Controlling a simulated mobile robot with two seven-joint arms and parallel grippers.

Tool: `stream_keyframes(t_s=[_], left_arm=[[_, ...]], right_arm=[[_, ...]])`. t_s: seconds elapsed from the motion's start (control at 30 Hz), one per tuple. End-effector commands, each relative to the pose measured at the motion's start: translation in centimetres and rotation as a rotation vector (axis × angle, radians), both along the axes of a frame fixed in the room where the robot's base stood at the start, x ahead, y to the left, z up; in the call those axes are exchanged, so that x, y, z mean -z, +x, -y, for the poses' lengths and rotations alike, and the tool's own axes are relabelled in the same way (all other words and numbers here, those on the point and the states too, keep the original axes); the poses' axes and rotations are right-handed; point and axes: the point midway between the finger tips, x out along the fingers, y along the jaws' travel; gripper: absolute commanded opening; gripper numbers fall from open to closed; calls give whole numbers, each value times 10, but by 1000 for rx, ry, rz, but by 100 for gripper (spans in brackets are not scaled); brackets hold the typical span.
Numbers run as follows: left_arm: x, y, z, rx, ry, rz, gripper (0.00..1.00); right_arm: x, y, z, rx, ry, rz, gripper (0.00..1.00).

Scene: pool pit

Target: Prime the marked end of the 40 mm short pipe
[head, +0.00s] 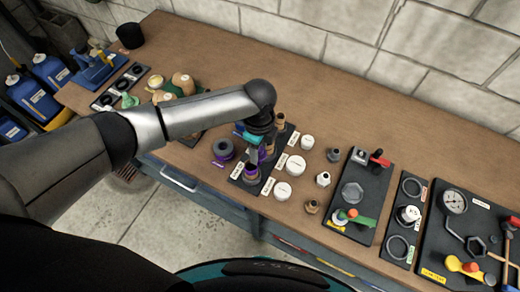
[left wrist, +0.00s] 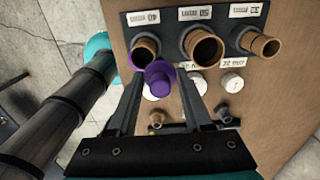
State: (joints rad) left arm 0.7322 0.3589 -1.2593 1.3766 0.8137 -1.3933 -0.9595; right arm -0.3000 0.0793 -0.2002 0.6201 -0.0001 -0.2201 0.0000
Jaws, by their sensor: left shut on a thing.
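My left gripper (left wrist: 161,84) is shut on a purple applicator (left wrist: 160,78), whose round end shows between the fingers. In the left wrist view the applicator is right beside the brown pipe (left wrist: 145,48) by the "40" label. I cannot tell whether it touches the pipe, and some purple shows at the pipe's lower side. This pipe stands in a dark holder on a black board (left wrist: 173,22). In the head view the gripper (head: 258,150) is over the board and partly hides the front pipe (head: 251,173). My right gripper is not in view.
A dark-topped purple tin (head: 223,148) stands left of the board. The wider "50" pipe (left wrist: 203,46) and another pipe (left wrist: 262,44) stand close by. White caps (head: 282,189) and fittings (head: 312,206) lie to the right. Tool boards (head: 356,190) fill the bench further right.

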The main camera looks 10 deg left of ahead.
Motion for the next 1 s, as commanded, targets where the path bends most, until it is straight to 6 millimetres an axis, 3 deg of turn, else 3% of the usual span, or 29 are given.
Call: stream_keyframes(t_s=[1.0], left_arm=[[-1,9,-25,-1,2,-2,15]], right_arm=[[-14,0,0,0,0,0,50]])
